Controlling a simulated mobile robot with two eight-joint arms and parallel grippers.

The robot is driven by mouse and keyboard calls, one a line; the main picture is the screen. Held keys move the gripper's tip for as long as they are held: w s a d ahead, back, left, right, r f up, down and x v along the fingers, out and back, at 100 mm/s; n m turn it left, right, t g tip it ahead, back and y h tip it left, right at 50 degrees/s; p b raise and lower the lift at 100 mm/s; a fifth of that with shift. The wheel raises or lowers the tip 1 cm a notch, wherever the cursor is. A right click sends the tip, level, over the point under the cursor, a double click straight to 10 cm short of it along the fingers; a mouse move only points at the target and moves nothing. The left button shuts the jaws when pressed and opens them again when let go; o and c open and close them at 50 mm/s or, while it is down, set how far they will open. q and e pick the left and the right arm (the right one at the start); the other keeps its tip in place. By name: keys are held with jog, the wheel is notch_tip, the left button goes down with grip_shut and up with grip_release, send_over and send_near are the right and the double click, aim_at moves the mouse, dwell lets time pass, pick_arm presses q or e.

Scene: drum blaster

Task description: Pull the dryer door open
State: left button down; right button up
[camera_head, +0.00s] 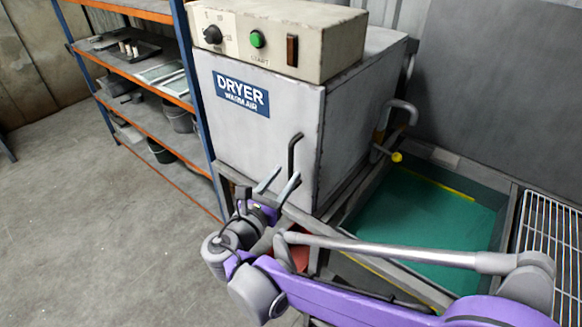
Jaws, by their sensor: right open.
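The dryer (265,130) is a grey box with a blue "DRYER WARM AIR" label on its front door (250,150). The door looks shut. A dark bent handle (293,157) stands at the door's right edge. My right gripper (279,181) is just below and left of the handle, with its two grey fingers apart and pointing up toward it. Nothing shows between the fingers. I cannot tell from this view whether a finger touches the handle. The purple right arm comes in from the lower right. My left gripper is not in view.
A control box (270,38) with a knob and a green button sits on top of the dryer. A blue and orange shelf rack (150,75) stands to the left. A green-bottomed basin (430,225) and a wire rack (550,245) are at right. The floor (80,220) at left is clear.

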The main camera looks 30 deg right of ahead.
aim_at(290, 170)
jog(key=shift+x, duration=1.95)
grip_shut()
